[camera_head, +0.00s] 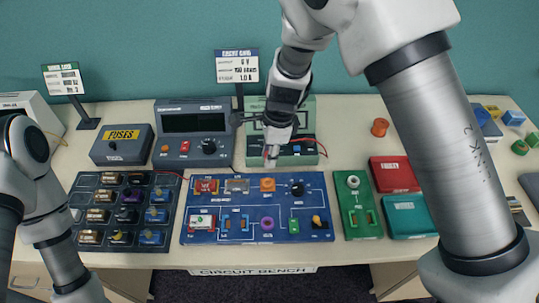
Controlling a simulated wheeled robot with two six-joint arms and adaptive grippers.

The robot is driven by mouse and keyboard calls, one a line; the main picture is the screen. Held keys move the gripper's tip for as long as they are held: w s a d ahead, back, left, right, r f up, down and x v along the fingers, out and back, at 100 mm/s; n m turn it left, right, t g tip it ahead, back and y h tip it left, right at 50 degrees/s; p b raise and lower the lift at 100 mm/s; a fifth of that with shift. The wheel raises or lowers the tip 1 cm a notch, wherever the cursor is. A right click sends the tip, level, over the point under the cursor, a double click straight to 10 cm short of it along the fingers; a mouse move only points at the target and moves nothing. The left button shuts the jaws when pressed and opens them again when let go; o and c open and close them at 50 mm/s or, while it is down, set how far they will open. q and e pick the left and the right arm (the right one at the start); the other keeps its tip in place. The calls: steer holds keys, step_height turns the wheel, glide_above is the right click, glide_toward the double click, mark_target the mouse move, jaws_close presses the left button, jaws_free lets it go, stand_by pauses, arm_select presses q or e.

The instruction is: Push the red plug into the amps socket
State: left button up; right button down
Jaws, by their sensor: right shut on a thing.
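The green meter box (308,158) stands at the back middle of the bench, behind the blue circuit board. My right gripper (271,155) reaches down in front of it and is shut on a small red plug (270,150), mostly hidden by the fingers. The plug is at the front face of the meter; I cannot tell whether it touches a socket. The amps socket cannot be made out; the gripper and wrist cover part of the meter's face. A red lead (303,137) runs along the meter's right side. My left arm is at the left edge, its gripper out of view.
The blue circuit board (225,212) with several parts lies in front. A power supply (172,152) stands left of the meter, with a fuses box (106,152) beyond. A parts tray (85,210) is at the left. Red (393,172) and teal (410,215) boxes lie right.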

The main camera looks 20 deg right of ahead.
steer(key=f+b, duration=0.1)
steer(key=a+f+b, duration=0.1)
steer(key=f+b, duration=0.1)
steer(key=b, duration=0.1)
steer(key=shift+s+a+f, duration=0.15)
steer(key=shift+s+f, duration=0.1)
steer(key=shift+s, duration=0.05)
steer(key=shift+w+d+f+b, duration=0.1)
steer(key=shift+d+f+b, duration=0.1)
steer(key=shift+f, duration=0.25)
steer(key=shift+w+d+f+b, duration=0.1)
steer(key=shift+f+b, duration=0.05)
steer(key=shift+f, duration=0.3)
steer(key=shift+d+f, duration=0.1)
steer(key=shift+f, duration=0.35)
steer(key=shift+s+a, duration=0.15)
steer(key=shift+a, duration=0.05)
steer(key=shift+d, duration=0.1)
steer(key=shift+p, duration=0.7)
